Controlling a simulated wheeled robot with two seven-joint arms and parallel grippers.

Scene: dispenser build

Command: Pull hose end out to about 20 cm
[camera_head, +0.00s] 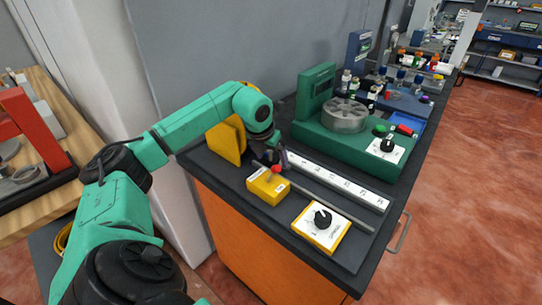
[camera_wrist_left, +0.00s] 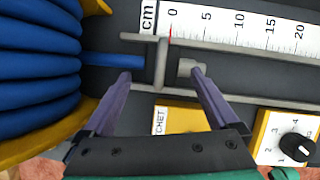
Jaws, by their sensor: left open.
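The blue hose (camera_wrist_left: 112,60) runs right from its coil (camera_wrist_left: 35,60) in the left wrist view, and its visible blue part stops just left of an upright grey bar (camera_wrist_left: 161,62). A short grey piece (camera_wrist_left: 188,68) lies just right of the bar, by the right fingertip; I cannot tell whether it joins the hose. The white cm scale (camera_wrist_left: 245,30) runs behind, with a red mark at 0 near the bar. My left gripper (camera_wrist_left: 160,82) is open, its fingers on either side of the bar. It also shows in the head view (camera_head: 272,157). My right gripper is not in view.
A yellow reel (camera_head: 227,142) stands behind my left gripper. A yellow ratchet box (camera_head: 265,191) with a red knob (camera_head: 276,170) sits in front. A dial box (camera_head: 316,236) is nearer the bench's front. A green machine (camera_head: 350,140) stands beyond the scale.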

